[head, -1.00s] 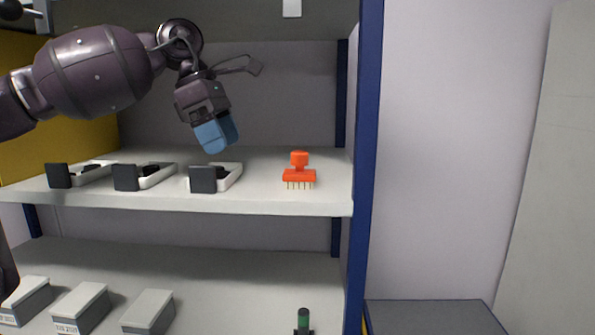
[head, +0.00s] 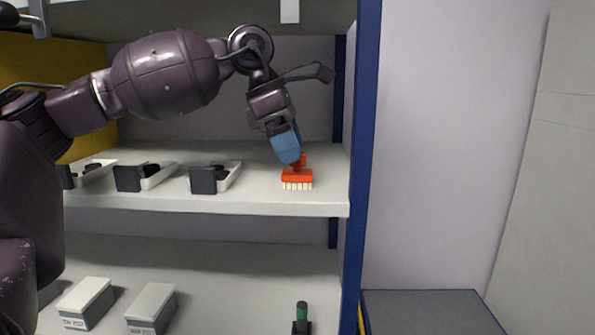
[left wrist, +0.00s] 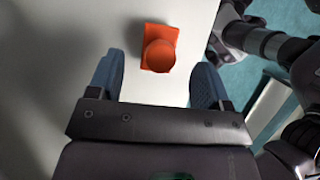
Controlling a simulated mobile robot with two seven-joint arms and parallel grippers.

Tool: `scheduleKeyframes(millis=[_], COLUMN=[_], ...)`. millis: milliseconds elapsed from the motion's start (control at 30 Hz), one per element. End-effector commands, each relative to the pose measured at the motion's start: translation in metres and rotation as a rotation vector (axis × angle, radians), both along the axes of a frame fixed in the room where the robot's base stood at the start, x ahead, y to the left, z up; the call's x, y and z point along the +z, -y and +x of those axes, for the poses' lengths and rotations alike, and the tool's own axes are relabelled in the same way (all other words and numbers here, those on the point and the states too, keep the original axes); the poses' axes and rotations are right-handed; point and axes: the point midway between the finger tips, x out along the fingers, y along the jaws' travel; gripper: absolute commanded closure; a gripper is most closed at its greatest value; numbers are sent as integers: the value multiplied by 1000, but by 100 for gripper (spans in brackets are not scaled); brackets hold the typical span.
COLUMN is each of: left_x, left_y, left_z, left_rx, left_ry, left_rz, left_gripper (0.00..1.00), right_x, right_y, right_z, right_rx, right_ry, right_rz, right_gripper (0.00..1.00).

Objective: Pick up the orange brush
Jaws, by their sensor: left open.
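The orange brush (head: 297,177) stands upright on the upper shelf near its right end, bristles down and knob up. My left gripper (head: 288,150) is just above it, its blue fingers overlapping the knob in the head view. In the left wrist view the brush (left wrist: 160,49) lies ahead of and between the two open blue fingers (left wrist: 157,85), a little nearer the top edge than the fingertips. The fingers look empty, with gaps on both sides of the knob. My right gripper is not in view.
Several white trays with dark fronts (head: 203,180) stand left of the brush on the shelf (head: 250,205). A blue upright post (head: 362,150) rises close to its right. Grey-white boxes (head: 152,305) and a green-topped item (head: 301,313) are on the lower shelf.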

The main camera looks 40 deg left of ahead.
Motion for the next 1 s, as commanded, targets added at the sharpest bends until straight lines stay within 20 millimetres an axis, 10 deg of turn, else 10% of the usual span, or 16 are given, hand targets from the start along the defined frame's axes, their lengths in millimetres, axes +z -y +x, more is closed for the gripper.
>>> scheduleKeyframes(millis=[567, 1000], left_x=[-37, -36], left_y=[12, 12], left_z=[7, 7], left_rx=[1, 1], left_ry=[-2, 0], left_rz=[0, 0], left_gripper=[28, 83], right_x=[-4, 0], right_y=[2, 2], right_z=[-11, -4], right_rx=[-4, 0], right_ry=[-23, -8], right_rz=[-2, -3], right_gripper=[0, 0])
